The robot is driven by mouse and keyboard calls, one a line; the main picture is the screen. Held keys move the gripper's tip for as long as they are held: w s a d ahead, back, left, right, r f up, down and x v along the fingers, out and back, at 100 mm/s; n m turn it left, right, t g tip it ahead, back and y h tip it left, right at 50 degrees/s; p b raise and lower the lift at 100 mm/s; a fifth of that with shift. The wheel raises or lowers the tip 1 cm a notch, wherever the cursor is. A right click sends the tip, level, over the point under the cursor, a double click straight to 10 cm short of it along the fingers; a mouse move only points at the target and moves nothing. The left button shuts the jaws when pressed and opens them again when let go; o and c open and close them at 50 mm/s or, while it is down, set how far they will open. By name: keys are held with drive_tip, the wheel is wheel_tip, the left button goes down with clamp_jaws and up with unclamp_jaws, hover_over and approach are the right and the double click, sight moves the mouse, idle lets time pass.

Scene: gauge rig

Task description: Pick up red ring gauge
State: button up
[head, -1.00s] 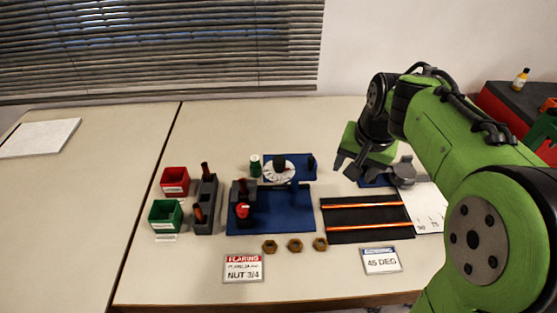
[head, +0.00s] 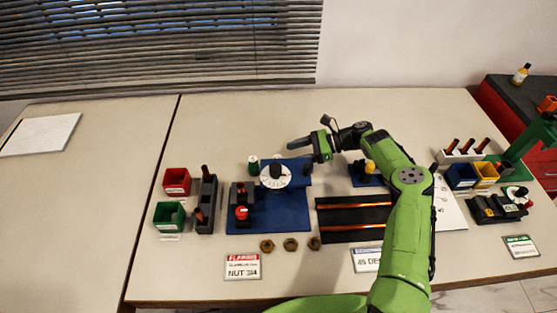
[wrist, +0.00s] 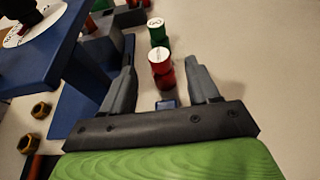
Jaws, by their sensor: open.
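The red ring gauge (wrist: 161,70) is a short red cylinder with a white top, standing on the table in the wrist view. It lies in line with the gap between my fingertips, and I cannot tell whether it is fully between them. A similar green gauge (wrist: 157,34) stands just beyond it; the green one also shows in the head view (head: 253,166). I cannot make out the red gauge in the head view, where the dial stand stands in front. My gripper (wrist: 161,66) is open and empty; in the head view it points left (head: 298,145), behind the blue stand.
The blue stand with a white dial (head: 274,177) rises close beside my gripper, left in the wrist view. Brass nuts (head: 290,244) lie along the front. A black mat with copper tubes (head: 345,221) lies to the right. The table behind the stand is clear.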

drive_tip(key=x, duration=0.6)
drive_tip(key=shift+a+f, duration=0.1)
drive_tip(key=shift+a, duration=0.1)
drive_tip(key=c, duration=1.1)
